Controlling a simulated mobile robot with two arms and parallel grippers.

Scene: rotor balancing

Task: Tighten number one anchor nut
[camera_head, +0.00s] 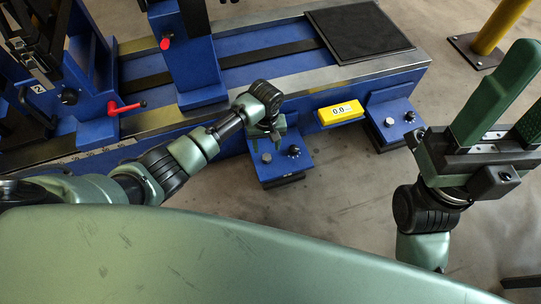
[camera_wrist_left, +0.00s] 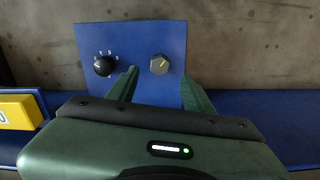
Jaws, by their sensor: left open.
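A blue foot plate (camera_head: 272,168) at the machine's near side carries a grey hex nut (camera_head: 266,157) and a black knob (camera_head: 294,151). My left gripper (camera_head: 268,134) is open and empty above this plate. Its fingers point at the plate, with the nut showing between and beyond the tips, apart from them. No foot number is readable. My right gripper (camera_head: 515,105) is open and empty at the right.
A second blue foot (camera_head: 393,118) with similar fittings stands to the right. A yellow display (camera_head: 341,112) reading 0.0 sits between the feet. The blue machine bed (camera_head: 270,72) has a red-handled lever (camera_head: 126,107). A yellow post (camera_head: 497,28) stands at far right.

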